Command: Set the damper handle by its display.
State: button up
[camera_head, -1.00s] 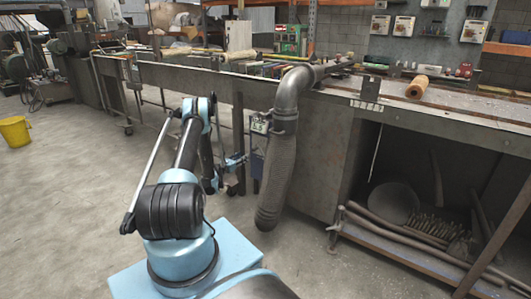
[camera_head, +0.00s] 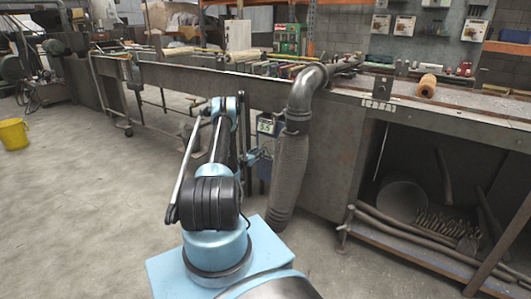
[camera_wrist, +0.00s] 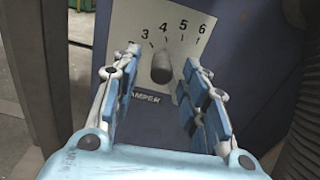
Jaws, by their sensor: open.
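The damper handle (camera_wrist: 161,70) is a grey knob on a white dial plate (camera_wrist: 187,22) in the wrist view. It stands about upright, its upper end just below the 4. The numbers 3 to 6 are legible; the one left of 3 is partly hidden by a finger. My gripper (camera_wrist: 163,60) is open, its blue-padded fingers to either side of the handle, with gaps between. In the head view, the display (camera_head: 265,126) sits on a box beside the hose; its digits look like 35, and any decimal point is too small to tell.
A ribbed grey hose (camera_head: 290,175) hangs close to the right of the box. A long metal workbench (camera_head: 342,150) stands behind. A yellow bucket (camera_head: 14,133) is on the floor at left. The concrete floor at left is mostly clear.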

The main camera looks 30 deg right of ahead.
jog(key=shift+x, duration=1.1)
jog(key=shift+w+d, duration=0.25)
jog(key=shift+d, duration=0.45)
grip_shut()
